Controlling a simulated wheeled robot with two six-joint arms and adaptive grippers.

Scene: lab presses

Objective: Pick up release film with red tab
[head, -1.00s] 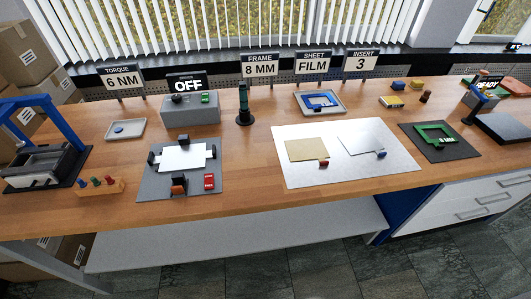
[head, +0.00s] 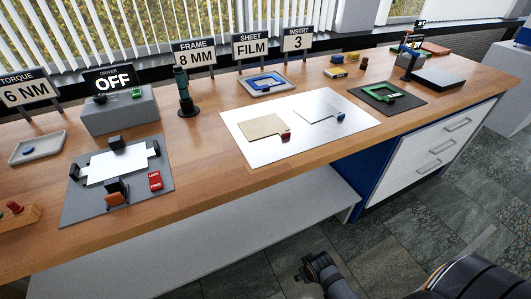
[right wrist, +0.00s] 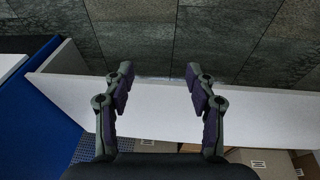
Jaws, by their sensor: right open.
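The release film with the red tab is a beige sheet (head: 258,127); its red tab (head: 286,137) sits at its lower right corner. It lies flat on a silvery white board (head: 257,157) on the bench, left of a pale sheet (head: 312,110) with a blue tab (head: 340,117). My right gripper (head: 304,270) is low in front of the bench, over the floor and well apart from the film. In the right wrist view it is open and empty (right wrist: 160,72). My left gripper is not in view.
A grey plate with a white sheet and black clamps (head: 75,207) lies to the left. A black mat with a green frame (head: 410,105) lies to the right. A dark green upright tool (head: 183,93) stands behind. The wooden bench's front edge and a lower shelf (head: 200,240) face me.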

